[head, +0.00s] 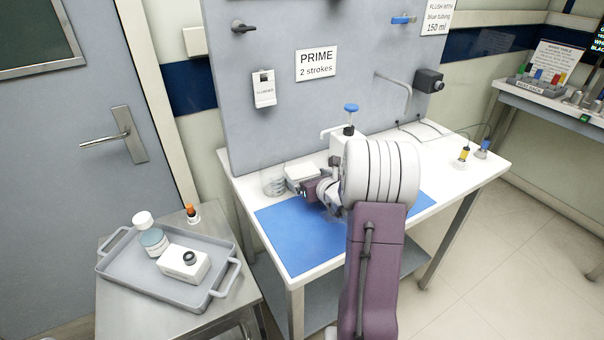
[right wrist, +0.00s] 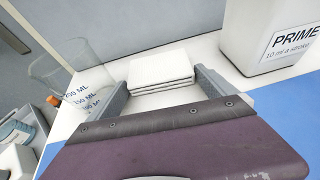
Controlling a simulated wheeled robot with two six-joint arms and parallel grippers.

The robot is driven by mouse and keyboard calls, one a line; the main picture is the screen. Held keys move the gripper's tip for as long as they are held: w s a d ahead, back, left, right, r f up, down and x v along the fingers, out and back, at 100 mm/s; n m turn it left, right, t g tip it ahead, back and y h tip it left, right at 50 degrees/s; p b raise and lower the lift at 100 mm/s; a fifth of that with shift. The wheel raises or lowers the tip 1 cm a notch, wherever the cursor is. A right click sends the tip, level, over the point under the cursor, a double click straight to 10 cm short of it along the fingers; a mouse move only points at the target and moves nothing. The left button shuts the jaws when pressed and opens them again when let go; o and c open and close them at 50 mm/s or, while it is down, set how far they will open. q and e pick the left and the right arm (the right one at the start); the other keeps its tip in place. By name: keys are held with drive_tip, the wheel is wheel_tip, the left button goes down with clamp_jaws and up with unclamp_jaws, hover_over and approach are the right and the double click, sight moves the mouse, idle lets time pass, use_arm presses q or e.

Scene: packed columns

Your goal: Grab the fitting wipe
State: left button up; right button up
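The wipe is a folded white stack (right wrist: 160,70) lying flat on the white bench, near the back edge of the blue mat. It also shows in the head view (head: 301,172), partly behind my gripper. My right gripper (right wrist: 161,80) is open, with one finger near each side of the wipe. The fingertips are low, close to the bench; whether they touch the wipe I cannot tell. My left gripper is not in view.
A glass beaker (head: 273,182) stands left of the wipe. A white bottle with a blue pump top (head: 351,108) stands to its right. The blue mat (head: 290,243) is bare in front.

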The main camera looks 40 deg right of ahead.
sight(308, 165)
drive_tip(key=c, duration=0.8)
wheel_tip(308, 165, up, 5)
drive_tip(key=shift+w+f+p, duration=0.1)
drive_tip(key=shift+f+p, duration=0.1)
drive_tip(key=shift+p, duration=0.5)
drive_tip(key=p+v, duration=0.1)
drive_tip(key=v, duration=0.5)
drive_tip(key=r+p+v, duration=0.1)
drive_tip(key=v, duration=0.6)
drive_tip(key=shift+d+r, duration=0.15)
drive_tip(key=shift+r, duration=0.05)
